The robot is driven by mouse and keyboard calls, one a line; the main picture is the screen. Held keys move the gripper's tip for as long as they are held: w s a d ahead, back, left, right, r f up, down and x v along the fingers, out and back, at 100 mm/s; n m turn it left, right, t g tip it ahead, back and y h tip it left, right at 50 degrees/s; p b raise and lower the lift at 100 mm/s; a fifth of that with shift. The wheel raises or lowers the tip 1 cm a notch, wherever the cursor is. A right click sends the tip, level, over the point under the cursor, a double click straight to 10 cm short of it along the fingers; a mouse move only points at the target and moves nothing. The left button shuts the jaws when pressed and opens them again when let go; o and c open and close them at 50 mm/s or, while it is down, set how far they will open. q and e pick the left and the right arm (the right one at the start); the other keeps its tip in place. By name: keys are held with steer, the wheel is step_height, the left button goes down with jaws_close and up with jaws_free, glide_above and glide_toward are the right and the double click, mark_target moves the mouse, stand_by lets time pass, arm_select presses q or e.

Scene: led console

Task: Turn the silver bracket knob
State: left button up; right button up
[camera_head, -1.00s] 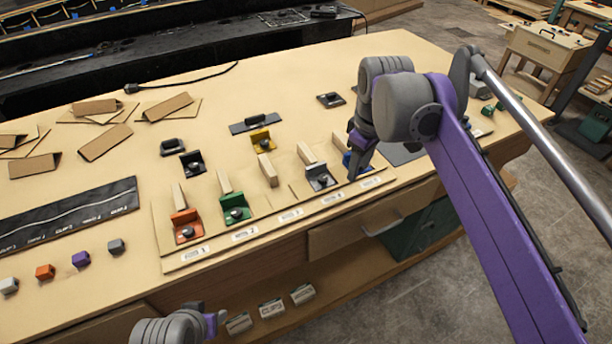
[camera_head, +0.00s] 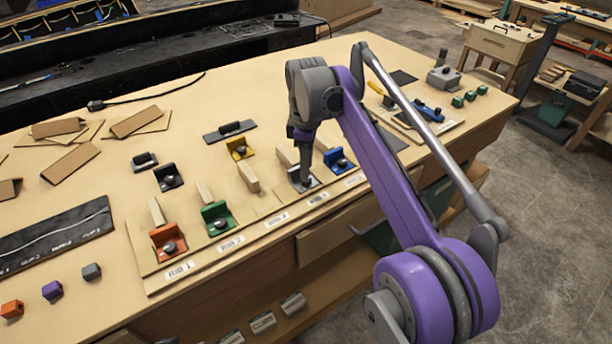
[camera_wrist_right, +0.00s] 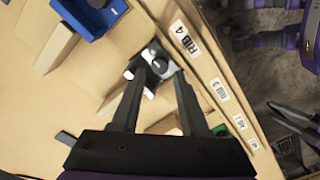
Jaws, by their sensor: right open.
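The silver bracket (camera_head: 316,183) stands on the board in the row of brackets, left of the blue one. In the right wrist view the silver bracket (camera_wrist_right: 131,74) carries a dark round knob (camera_wrist_right: 160,66). My right gripper (camera_head: 303,181) points down over it and partly hides it in the head view. In the wrist view the right gripper (camera_wrist_right: 160,80) is open, its two dark fingers on either side of the knob. Whether they touch the knob cannot be told.
The blue bracket (camera_head: 339,160) stands close on the right; the green (camera_head: 216,217) and orange (camera_head: 169,241) brackets stand to the left. A wooden block (camera_head: 248,177) and a yellow bracket (camera_head: 240,149) are nearby. Labels line the board's front edge (camera_head: 275,220).

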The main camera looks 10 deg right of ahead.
steer(key=shift+f, duration=1.6)
jaws_close()
